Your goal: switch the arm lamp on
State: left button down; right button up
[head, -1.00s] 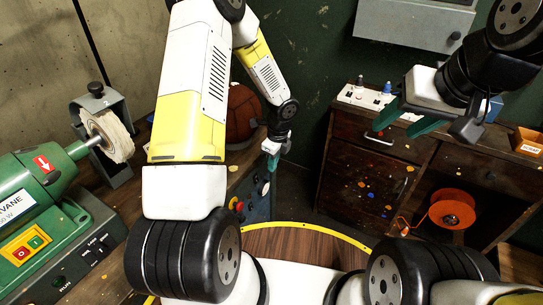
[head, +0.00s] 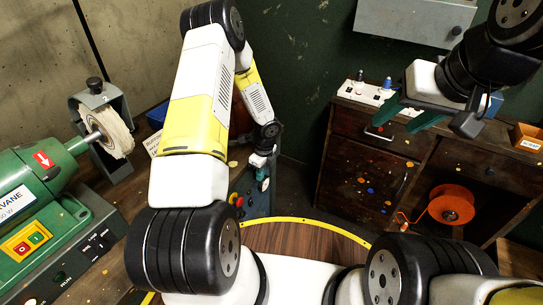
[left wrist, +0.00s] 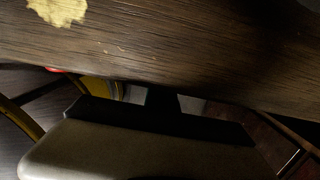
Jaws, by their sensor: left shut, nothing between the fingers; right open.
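I cannot make out an arm lamp in either view. A panel with a red and a yellow button (head: 236,200) and dark knobs is on the front of the left bench, partly hidden by my left arm. My left gripper (head: 262,177) is shut and empty, its teal fingers pointing down close to this panel; contact cannot be told. The left wrist view is dark: a brown wooden surface (left wrist: 180,50) fills its top, and a small red thing (left wrist: 53,69) shows at its edge. My right gripper (head: 406,115) is open and empty in front of the wooden cabinet.
A green polishing machine (head: 40,190) with a pale wheel (head: 115,132) stands on the left bench. A brown ball (head: 240,118) is mostly hidden behind my left arm. The cabinet (head: 365,180) has a white switch strip (head: 365,93) on top and an orange reel (head: 450,206) below.

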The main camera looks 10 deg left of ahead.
pick_arm(q)
jog(key=shift+w+a+f, duration=0.1)
jog(key=shift+a, duration=0.15)
dwell(0.4)
jog(key=shift+r, duration=0.85)
jog(key=shift+a, duration=0.1)
